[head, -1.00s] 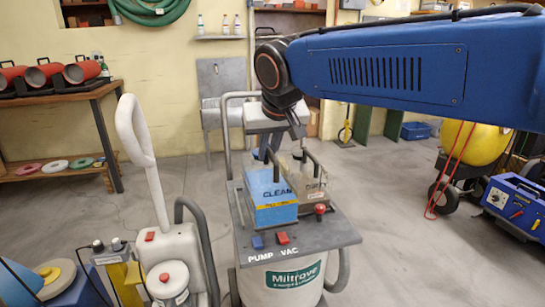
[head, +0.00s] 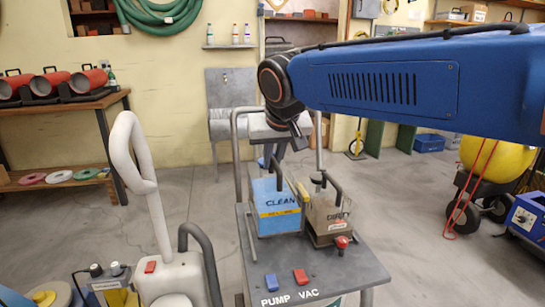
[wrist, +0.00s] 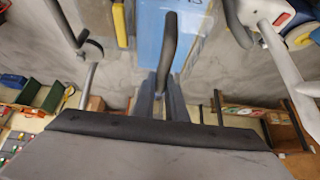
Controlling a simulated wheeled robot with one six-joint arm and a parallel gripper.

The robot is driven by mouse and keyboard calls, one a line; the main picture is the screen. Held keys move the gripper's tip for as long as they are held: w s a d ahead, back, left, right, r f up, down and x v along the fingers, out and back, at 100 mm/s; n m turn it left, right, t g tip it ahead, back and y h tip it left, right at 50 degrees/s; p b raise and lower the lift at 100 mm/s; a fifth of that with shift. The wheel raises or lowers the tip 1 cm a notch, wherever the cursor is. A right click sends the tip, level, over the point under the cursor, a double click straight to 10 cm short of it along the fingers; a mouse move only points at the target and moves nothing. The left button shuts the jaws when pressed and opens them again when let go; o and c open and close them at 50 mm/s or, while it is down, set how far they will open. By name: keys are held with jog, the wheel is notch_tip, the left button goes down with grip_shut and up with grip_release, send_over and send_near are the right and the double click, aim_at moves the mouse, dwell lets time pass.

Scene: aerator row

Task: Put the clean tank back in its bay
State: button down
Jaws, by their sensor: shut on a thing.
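The clean tank (head: 277,222) is a blue box with a yellow band and the word CLEAN. My gripper (head: 272,163) is above it, shut on its dark handle, which shows in the wrist view (wrist: 168,50) between the fingers. The tank looks upright, over the rear left of the pump vac's grey deck (head: 330,273), left of the brownish dirty tank (head: 322,220). I cannot tell whether its base touches the deck, and the bay under it is hidden.
The dirty tank has a dark handle and a red knob (head: 342,242) near it. A grey tube frame (head: 237,150) rises behind the deck on the left. A white-handled machine (head: 165,270) stands close on the left. Open floor (head: 400,220) lies to the right.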

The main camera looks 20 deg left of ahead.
aim_at(273, 175)
jog(key=shift+f, duration=2)
jog(key=shift+s+d, duration=0.1)
jog(key=shift+s, duration=0.05)
jog(key=shift+f, duration=1.05)
dwell(1.2)
jog(key=c, duration=1.7)
grip_release()
jog(key=shift+f, duration=0.2)
